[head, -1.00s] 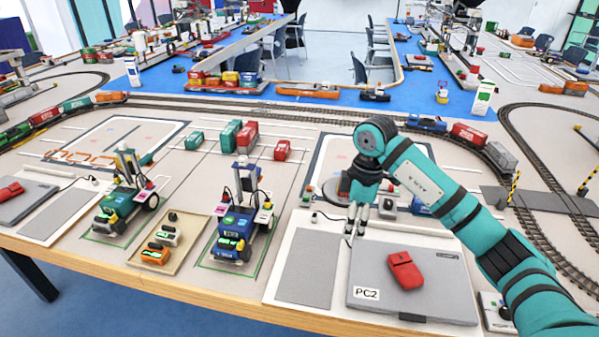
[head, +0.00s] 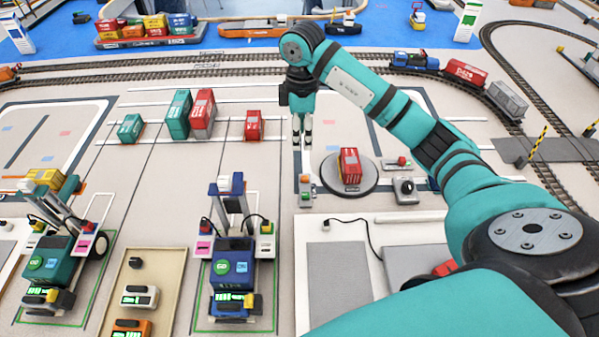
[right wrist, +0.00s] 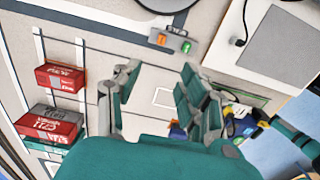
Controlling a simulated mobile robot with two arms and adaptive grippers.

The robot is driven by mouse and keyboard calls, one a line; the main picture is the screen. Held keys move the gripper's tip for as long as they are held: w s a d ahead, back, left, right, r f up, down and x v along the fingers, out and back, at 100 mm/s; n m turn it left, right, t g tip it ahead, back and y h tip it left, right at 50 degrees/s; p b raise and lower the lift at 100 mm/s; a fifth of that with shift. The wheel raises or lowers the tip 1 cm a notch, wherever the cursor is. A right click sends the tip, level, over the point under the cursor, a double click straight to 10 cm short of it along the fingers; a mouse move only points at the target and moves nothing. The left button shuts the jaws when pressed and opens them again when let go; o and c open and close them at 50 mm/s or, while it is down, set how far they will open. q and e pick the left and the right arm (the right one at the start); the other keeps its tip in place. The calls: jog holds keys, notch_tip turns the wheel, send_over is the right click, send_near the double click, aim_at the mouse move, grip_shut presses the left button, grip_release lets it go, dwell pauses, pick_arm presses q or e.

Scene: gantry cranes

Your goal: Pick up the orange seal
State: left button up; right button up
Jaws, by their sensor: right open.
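A small orange piece, which looks like the orange seal (head: 304,179), sits at the far end of a small grey holder, with a green piece (head: 305,197) at the near end. In the right wrist view the orange seal (right wrist: 161,39) lies beside the green piece (right wrist: 186,46), beyond my fingertips. My right gripper (head: 302,142) points down, open and empty, beyond the holder in the head view. Its spread fingers show in the right wrist view (right wrist: 160,92), with bare table between them. My left gripper is not in view.
A red container (head: 349,166) stands on a round grey turntable (head: 368,180) right of the holder. Another red container (head: 253,125) stands left of my gripper. A blue crane vehicle (head: 232,258) is at the lower left. Bare table surrounds the holder's left side.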

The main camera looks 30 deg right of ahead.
notch_tip(320, 180, down, 4)
jog(key=p, duration=0.1)
send_over(303, 177)
jog(key=f, duration=0.4)
jog(key=shift+w+a+f, duration=0.1)
jog(key=shift+a+f, duration=0.1)
jog(key=shift+f, duration=0.95)
notch_tip(303, 177, down, 4)
jog(key=shift+d+f+p, duration=0.15)
jog(key=shift+f+p, duration=0.1)
jog(key=shift+p, duration=0.3)
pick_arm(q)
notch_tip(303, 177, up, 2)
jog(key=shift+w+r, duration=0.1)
pick_arm(e)
jog(key=shift+f, duration=0.1)
jog(key=c, duration=0.8)
